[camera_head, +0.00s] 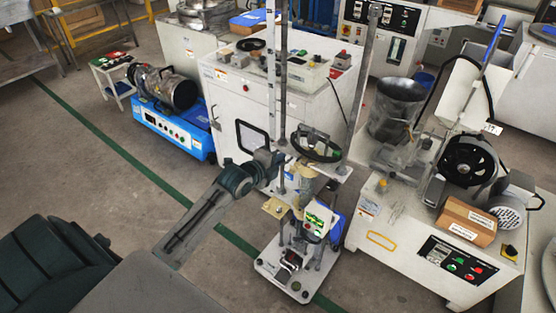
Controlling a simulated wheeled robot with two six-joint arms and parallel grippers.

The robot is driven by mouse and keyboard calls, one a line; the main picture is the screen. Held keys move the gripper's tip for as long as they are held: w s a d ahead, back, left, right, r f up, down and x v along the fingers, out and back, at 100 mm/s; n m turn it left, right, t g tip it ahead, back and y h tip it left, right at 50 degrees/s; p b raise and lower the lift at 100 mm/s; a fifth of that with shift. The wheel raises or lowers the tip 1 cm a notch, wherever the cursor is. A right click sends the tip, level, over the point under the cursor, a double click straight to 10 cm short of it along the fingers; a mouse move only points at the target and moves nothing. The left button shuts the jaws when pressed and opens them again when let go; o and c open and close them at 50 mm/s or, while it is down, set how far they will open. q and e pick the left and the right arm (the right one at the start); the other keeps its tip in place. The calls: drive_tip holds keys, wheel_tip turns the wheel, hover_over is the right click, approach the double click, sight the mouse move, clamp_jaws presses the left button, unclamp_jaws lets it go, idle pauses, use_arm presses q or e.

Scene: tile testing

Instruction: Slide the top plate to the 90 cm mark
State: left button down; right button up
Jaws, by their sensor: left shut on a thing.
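A drop-test stand with upright metal rods stands in the middle of the view. Its white top plate (339,172) sits partway up the rods, with a dark ring (316,147) above it. A pale marked scale rod (271,65) rises at the left; its figures are too small to read. My left gripper (279,163) is at the plate's left end and is shut on it, its fingertips partly hidden among the rods. My right gripper is out of view.
The stand's white base plate (271,268) rests on the floor, with a box with a green display (318,220) above it. A white cabinet (232,99) is close behind. A machine bench (383,218) stands close at right.

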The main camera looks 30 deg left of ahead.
use_arm(q)
drive_tip(key=shift+r+p, duration=2.1)
drive_tip(key=shift+r, duration=0.9)
drive_tip(key=shift+r+p, duration=2.5)
drive_tip(key=shift+r, duration=0.4)
drive_tip(key=shift+r+p, duration=2.55)
drive_tip(key=shift+r, duration=0.45)
wheel_tip(320, 180, up, 6)
drive_tip(key=p, duration=0.5)
drive_tip(key=shift+r, duration=0.1)
